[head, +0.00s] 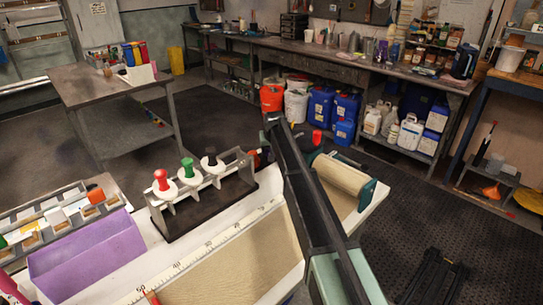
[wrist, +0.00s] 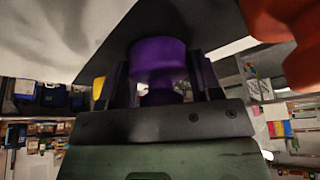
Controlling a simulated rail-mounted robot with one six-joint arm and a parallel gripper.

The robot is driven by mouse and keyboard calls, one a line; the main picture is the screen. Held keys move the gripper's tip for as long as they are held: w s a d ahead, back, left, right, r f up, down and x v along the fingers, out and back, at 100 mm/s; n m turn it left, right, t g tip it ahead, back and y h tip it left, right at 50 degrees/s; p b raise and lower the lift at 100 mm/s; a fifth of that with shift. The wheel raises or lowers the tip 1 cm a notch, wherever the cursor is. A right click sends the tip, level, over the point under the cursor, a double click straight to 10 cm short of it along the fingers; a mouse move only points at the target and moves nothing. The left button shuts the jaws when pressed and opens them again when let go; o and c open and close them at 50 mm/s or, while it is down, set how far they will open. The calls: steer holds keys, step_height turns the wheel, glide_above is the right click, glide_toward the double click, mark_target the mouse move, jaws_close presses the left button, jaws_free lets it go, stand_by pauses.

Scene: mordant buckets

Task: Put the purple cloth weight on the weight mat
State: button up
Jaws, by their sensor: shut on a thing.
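In the wrist view my gripper (wrist: 160,80) is shut on the purple cloth weight (wrist: 158,60), which sits between its two dark fingers. A dark flat surface (wrist: 215,18) lies just beyond the weight; I cannot tell whether it is the weight mat or whether the weight touches it. In the head view my arm crosses the middle and right of the worktop, and I cannot make out the fingers or the purple weight there. I cannot pick out the weight mat in the head view.
A dark rack (head: 205,205) holds red, green and black-topped white pieces. A purple tray (head: 88,255) stands left. Beige cloth (head: 235,265) lies beside a ruler strip (head: 200,252). A cloth roll (head: 343,177) is right of my arm. An orange-red object (wrist: 290,45) is close by.

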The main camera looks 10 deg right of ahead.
steer(key=o, duration=1.3)
steer(key=shift+f, duration=0.1)
steer(key=shift+r, duration=0.3)
steer(key=p+v, duration=1.1)
steer(key=shift+s+r, duration=0.2)
steer(key=shift+r, duration=0.1)
